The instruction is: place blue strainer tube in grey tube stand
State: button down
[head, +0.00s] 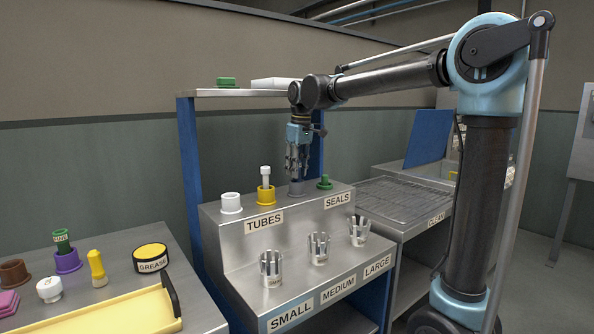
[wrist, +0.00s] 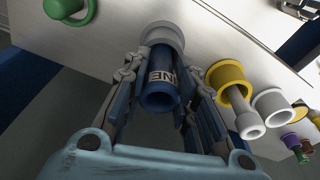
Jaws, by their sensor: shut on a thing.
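The blue strainer tube (wrist: 160,95) has a pale label with partly visible letters and is between my fingers in the wrist view. My gripper (head: 297,170) points down over the upper shelf of the steel station and is shut on the tube. The grey tube stand (wrist: 163,33) is directly beyond the tube's far end, in line with it. The stand also shows below my fingertips in the head view (head: 297,188). I cannot tell how deep the tube sits in the stand. In the head view my fingers mostly hide the tube.
A yellow stand (head: 266,194) with a white tube and a white stand (head: 231,203) are left of the grey one. A green seal piece (head: 325,183) is close on its right. Several metal cups (head: 318,250) stand on the lower step. A wire rack (head: 405,200) lies farther right.

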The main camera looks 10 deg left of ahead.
jog(key=c, duration=1.3)
grip_release()
jog(key=shift+w+d, duration=0.1)
jog(key=shift+r, duration=0.1)
jog(key=r, duration=0.4)
jog(key=d+r, duration=0.1)
jog(key=r, duration=0.6)
jog(key=shift+s+d+r, duration=0.15)
jog(key=shift+s+r, duration=0.2)
jog(key=shift+r, duration=0.05)
